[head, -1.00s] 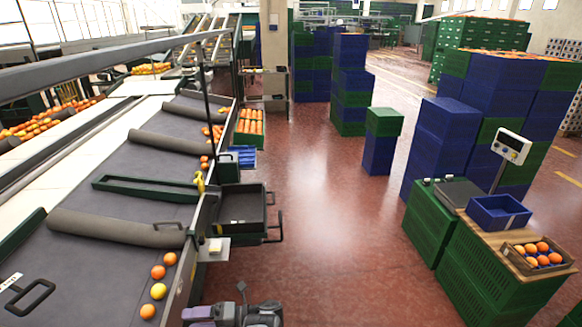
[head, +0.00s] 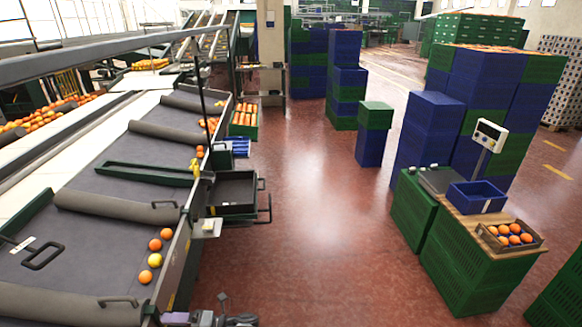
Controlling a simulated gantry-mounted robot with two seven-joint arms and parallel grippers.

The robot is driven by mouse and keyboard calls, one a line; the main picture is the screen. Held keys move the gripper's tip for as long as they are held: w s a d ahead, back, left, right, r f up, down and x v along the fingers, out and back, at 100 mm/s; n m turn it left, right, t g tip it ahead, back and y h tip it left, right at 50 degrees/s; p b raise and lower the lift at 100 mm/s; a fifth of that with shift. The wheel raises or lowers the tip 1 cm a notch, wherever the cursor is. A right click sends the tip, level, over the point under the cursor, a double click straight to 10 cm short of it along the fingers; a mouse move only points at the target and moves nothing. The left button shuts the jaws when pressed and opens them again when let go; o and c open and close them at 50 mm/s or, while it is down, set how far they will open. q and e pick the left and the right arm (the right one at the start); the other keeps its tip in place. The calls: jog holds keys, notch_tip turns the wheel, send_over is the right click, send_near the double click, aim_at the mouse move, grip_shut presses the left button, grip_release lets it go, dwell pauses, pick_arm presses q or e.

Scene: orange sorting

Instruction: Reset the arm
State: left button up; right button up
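A grey and purple mechanical piece (head: 222,316) shows at the bottom edge, left of the middle. It looks like part of my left arm or gripper, but it is cut off by the frame and its fingers cannot be made out. It appears over the red floor, just right of the sorting belt's edge. My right arm and gripper are not in view. Several oranges lie in a short row on the near belt (head: 85,250): one orange (head: 145,277) is closest, with a yellower fruit (head: 155,260) behind it.
A dark tray (head: 235,190) sticks out from the belt's right side. At right, green crates (head: 470,262) carry a wooden top with a blue bin (head: 477,197), a scale display (head: 489,135) and a box of oranges (head: 509,235). The red floor (head: 310,220) between is clear.

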pick_arm(q)
jog(key=s+a+f+m+t+h, duration=0.1)
jog(key=s+a+m+t+h, duration=0.15)
jog(key=a+m+t, duration=0.8)
jog(key=s+a+f+m+t+h, duration=0.1)
jog(key=s+a+f+m, duration=0.35)
jog(key=a, duration=1.25)
jog(key=s+d+r+m+h, duration=0.2)
jog(key=d+m+h, duration=0.4)
jog(key=d+m, duration=0.3)
jog(key=s+d+r+m+h, duration=0.2)
jog(key=d+m+h, duration=0.45)
jog(key=d, duration=0.35)
jog(key=s+d+m+g+h, duration=0.3)
jog(key=s+d+m+g, duration=0.45)
jog(key=s+d, duration=1.15)
jog(key=f+b, duration=1)
jog(key=b, duration=0.1)
jog(key=a+f+b, duration=0.1)
jog(key=f+b, duration=0.4)
jog(key=shift+s+f, duration=0.35)
jog(key=shift+s, duration=0.05)
notch_tip(320, 180, up, 39)
jog(key=p, duration=3.8)
